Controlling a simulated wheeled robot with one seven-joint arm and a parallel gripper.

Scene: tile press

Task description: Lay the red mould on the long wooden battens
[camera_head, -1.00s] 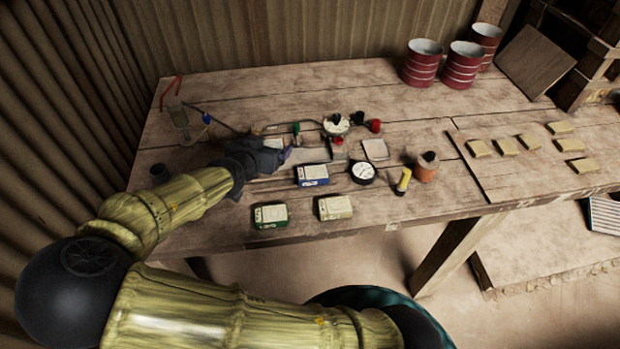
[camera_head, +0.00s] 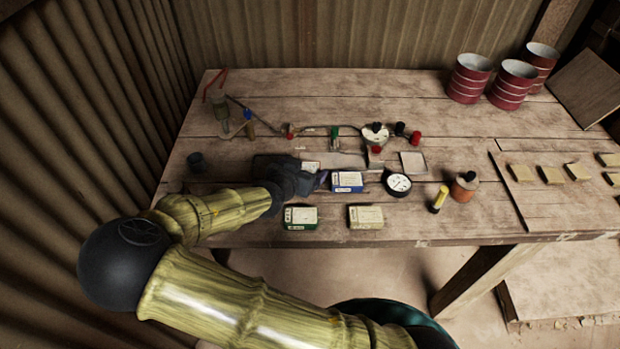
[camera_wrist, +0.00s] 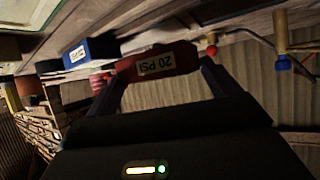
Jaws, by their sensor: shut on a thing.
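My gripper (camera_wrist: 158,72) is shut on the red mould (camera_wrist: 182,56), a red block with a pale "20 PSI" label, in the wrist view. In the head view my gripper (camera_head: 318,181) is low over the table's left-middle part, just left of a blue box (camera_head: 347,188). The arm hides most of the mould there, and I cannot tell whether it touches the table. I cannot pick out the long wooden battens with certainty in either view.
A round gauge (camera_head: 398,184), yellow tube (camera_head: 439,200) and orange bottle (camera_head: 464,187) stand right. Tan blocks (camera_head: 551,175) lie on a board; red drums (camera_head: 469,78) stand behind.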

